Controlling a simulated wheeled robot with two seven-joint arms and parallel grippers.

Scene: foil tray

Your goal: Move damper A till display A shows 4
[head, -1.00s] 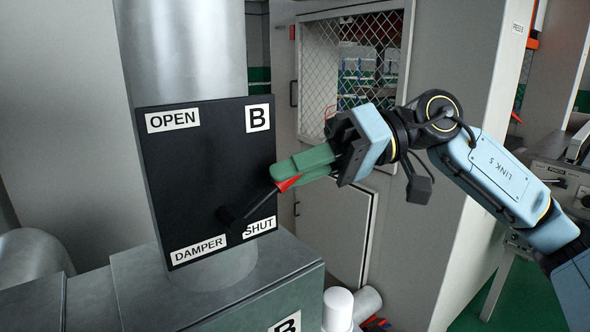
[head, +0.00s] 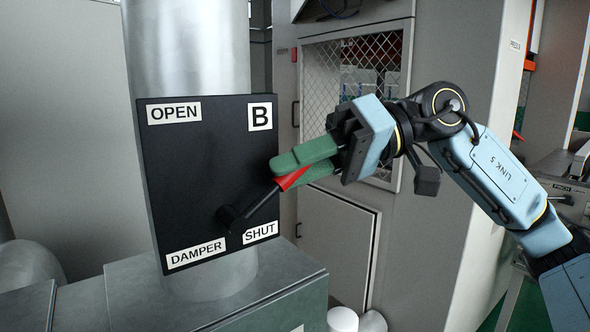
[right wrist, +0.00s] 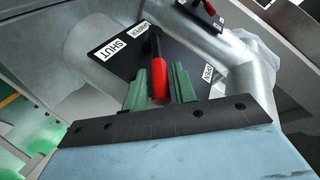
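The panel in front of me is damper B's black plate (head: 190,160), with OPEN at the top left, SHUT at the bottom right and a B label. Its black lever (head: 262,203) points up and right from the hub, near SHUT, and ends in a red handle (head: 292,179). My right gripper (head: 284,172) has its green fingers either side of this handle; the handle also shows between the fingers in the right wrist view (right wrist: 158,82). I cannot tell whether they press on it. My left gripper is out of view. No plate marked A and no display can be read.
A second plate with a red handle (right wrist: 210,8) is at the top edge of the right wrist view; its label is unreadable. A thick metal duct (head: 190,50) runs behind plate B. A grey box (head: 215,300) is below, and a mesh-windowed cabinet (head: 350,90) stands behind my right arm.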

